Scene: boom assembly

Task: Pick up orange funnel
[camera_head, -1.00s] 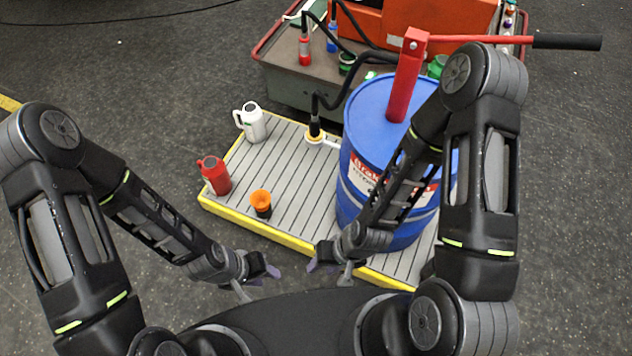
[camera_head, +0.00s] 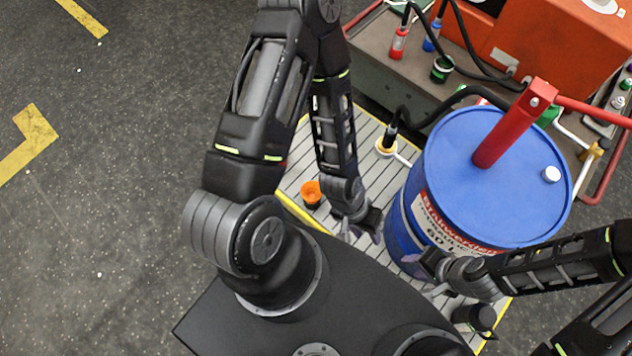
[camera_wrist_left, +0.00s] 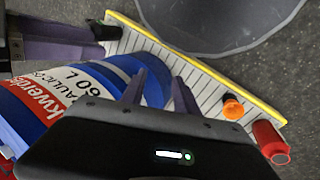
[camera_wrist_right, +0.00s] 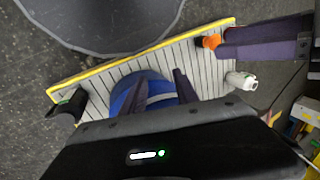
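The orange funnel (camera_head: 311,188) sits on a small dark container on the striped platform, near its yellow edge. It also shows in the left wrist view (camera_wrist_left: 233,107) and, partly covered by my left gripper, in the right wrist view (camera_wrist_right: 210,42). My left gripper (camera_head: 366,228) is to the right of the funnel and apart from it. Its fingers are spread and empty in the left wrist view (camera_wrist_left: 158,85). My right gripper (camera_head: 430,275) is beside the lower part of the blue drum, further from the funnel. Its fingers are spread and empty in the right wrist view (camera_wrist_right: 157,88).
The large blue drum (camera_head: 500,190) with a red pump stands on the striped platform (camera_head: 372,135). A red jug (camera_wrist_left: 270,138) is close to the funnel, and a white jug (camera_wrist_right: 240,80) stands further along. A grey bench and orange machine (camera_head: 560,45) are behind.

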